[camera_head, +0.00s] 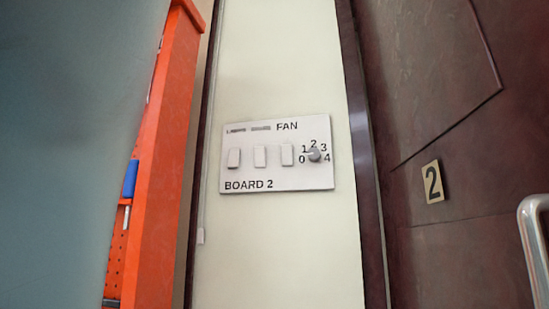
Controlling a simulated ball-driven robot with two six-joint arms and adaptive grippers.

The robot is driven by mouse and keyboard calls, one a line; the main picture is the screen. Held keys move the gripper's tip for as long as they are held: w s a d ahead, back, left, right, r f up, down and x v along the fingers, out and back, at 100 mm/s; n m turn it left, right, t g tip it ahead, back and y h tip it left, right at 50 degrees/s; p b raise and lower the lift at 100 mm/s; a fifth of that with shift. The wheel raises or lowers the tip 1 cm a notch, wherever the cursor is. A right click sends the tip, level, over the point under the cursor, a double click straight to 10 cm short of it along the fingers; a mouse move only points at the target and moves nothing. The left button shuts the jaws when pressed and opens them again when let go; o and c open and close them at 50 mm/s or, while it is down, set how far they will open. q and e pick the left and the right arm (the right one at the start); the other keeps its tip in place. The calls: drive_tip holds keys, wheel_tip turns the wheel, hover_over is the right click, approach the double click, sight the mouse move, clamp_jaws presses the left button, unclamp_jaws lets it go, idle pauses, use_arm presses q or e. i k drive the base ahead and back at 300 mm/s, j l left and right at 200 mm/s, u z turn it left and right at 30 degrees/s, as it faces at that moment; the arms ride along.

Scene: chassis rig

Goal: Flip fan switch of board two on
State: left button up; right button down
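A white switch board (255,183) marked "BOARD 2" is on the cream wall strip in the middle of the view. It has three white rocker switches in a row. The rightmost switch (287,155) is nearest below the "FAN" label. To its right is a grey round knob (314,155) with the numbers 0 to 4 around it. The left switch (234,158) and middle switch (260,156) sit under small labels that I cannot read clearly. Whether each switch is on or off is too small to tell. Neither of my grippers is in view.
A dark brown door (440,130) with a "2" plate (432,182) and a metal handle (537,250) is on the right. An orange rack (165,160) with a blue-handled tool (130,180) is on the left. The wall (280,250) around the board is clear.

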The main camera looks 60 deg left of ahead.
sight(287, 150)
drive_tip(key=u, duration=1.8)
drive_tip(key=j+u, duration=0.3)
drive_tip(key=u, duration=0.35)
